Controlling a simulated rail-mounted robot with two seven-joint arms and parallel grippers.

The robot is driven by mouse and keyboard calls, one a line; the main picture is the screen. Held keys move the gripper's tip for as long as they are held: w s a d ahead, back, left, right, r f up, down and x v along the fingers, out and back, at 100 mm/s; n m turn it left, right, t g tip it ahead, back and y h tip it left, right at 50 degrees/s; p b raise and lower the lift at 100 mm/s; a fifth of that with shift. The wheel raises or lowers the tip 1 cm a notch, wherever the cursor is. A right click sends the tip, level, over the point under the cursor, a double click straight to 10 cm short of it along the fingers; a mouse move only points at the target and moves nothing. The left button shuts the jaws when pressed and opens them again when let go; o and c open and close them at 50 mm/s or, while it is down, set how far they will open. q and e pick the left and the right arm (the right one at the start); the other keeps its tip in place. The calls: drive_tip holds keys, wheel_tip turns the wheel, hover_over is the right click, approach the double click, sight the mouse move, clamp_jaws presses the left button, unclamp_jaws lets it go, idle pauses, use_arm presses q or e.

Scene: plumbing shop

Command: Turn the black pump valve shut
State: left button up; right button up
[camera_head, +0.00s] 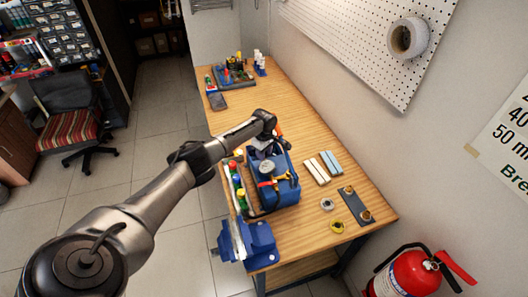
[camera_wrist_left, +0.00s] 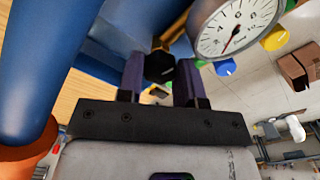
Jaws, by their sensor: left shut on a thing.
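The blue pump (camera_head: 286,192) stands on the wooden bench, with my left arm reaching over it from the left. My left gripper (camera_wrist_left: 160,78) shows in the wrist view with its two fingers on either side of the black valve knob (camera_wrist_left: 159,66), shut on it. A round white pressure gauge (camera_wrist_left: 235,27) with a red needle sits just right of the knob. The blue pump body (camera_wrist_left: 35,60) fills the left of that view. In the head view, my left gripper (camera_head: 263,146) is at the pump's top and the black valve is hidden. My right gripper is not in view.
A blue vise (camera_head: 258,246) is at the bench's near edge. Pale and blue bars (camera_head: 331,162), rings (camera_head: 337,226) and a dark plate with brass fittings (camera_head: 351,207) lie to the right.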

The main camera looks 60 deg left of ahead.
use_arm(q)
drive_tip(key=shift+r+m+p, duration=0.15)
drive_tip(key=shift+m+p, duration=0.4)
drive_tip(key=shift+m, duration=0.15)
drive_tip(key=shift+m+p, duration=0.4)
drive_tip(key=shift+m, duration=0.5)
drive_tip(key=m+p, duration=0.1)
drive_tip(key=m, duration=0.3)
drive_tip(key=shift+m, duration=0.3)
drive_tip(key=m, duration=0.4)
drive_tip(key=shift+m, duration=1.6)
drive_tip(key=o, duration=0.6)
drive_tip(key=shift+o, duration=0.2)
